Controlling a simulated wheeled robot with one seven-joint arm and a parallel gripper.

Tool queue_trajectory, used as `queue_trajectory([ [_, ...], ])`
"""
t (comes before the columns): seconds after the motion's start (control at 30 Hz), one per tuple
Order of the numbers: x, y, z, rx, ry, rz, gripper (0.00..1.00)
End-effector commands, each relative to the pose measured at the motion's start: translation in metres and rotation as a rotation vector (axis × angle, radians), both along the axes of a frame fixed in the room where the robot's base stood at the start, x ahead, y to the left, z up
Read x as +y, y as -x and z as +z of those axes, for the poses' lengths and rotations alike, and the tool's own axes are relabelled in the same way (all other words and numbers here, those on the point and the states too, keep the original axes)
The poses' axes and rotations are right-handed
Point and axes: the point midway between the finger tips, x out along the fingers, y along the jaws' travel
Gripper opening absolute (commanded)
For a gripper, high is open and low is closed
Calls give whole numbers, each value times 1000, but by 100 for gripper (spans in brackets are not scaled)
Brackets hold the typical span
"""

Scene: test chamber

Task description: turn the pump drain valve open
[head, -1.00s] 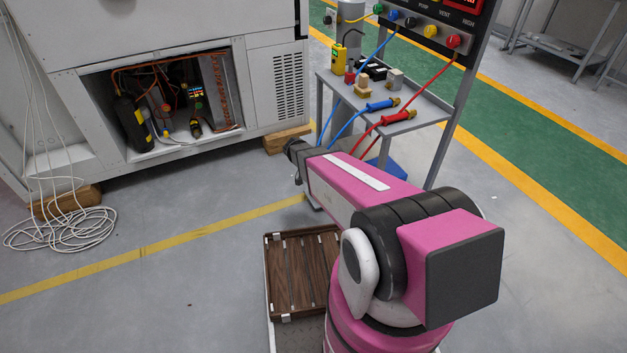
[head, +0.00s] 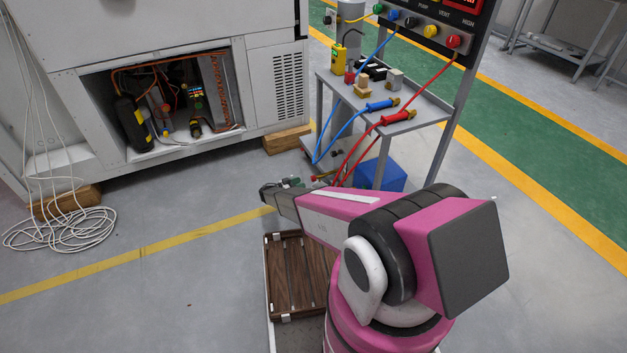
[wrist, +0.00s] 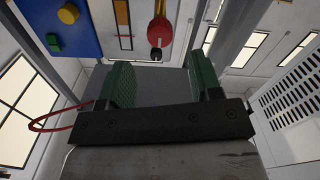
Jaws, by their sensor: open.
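In the head view, my gripper (head: 283,186) is low in front of the cart's lower shelf, beside a small red and brass fitting (head: 319,178). I cannot tell whether that fitting is the pump drain valve. In the wrist view, my gripper (wrist: 166,85) has its two green finger pads wide apart with nothing gripped between them. A red rounded part (wrist: 160,30) with a yellow piece and a dark tip shows beyond the gap. A blue panel (wrist: 40,25) with a yellow round part and a green part is at upper left. The pump itself is not clearly seen.
The cart's upper shelf (head: 412,122) carries blue and red hoses that hang down near my gripper. A blue box (head: 380,176) stands under it. A white cabinet (head: 275,85) is at the back left. A wooden slatted crate (head: 293,275) is below my arm.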

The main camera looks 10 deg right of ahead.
Motion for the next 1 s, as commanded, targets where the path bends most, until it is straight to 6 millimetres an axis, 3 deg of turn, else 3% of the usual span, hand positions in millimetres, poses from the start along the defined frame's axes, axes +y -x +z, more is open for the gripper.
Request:
queue_trajectory([
  [0.2, -40, -10, 0, 1, -1, -3, 58],
  [0.4, -67, -18, 0, 2, -1, -1, 58],
  [0.6, -80, -21, 0, 2, -1, -2, 58],
  [0.9, -81, -22, 0, 2, 0, -1, 58],
  [1.0, -81, -22, 0, 2, -1, -1, 26],
])
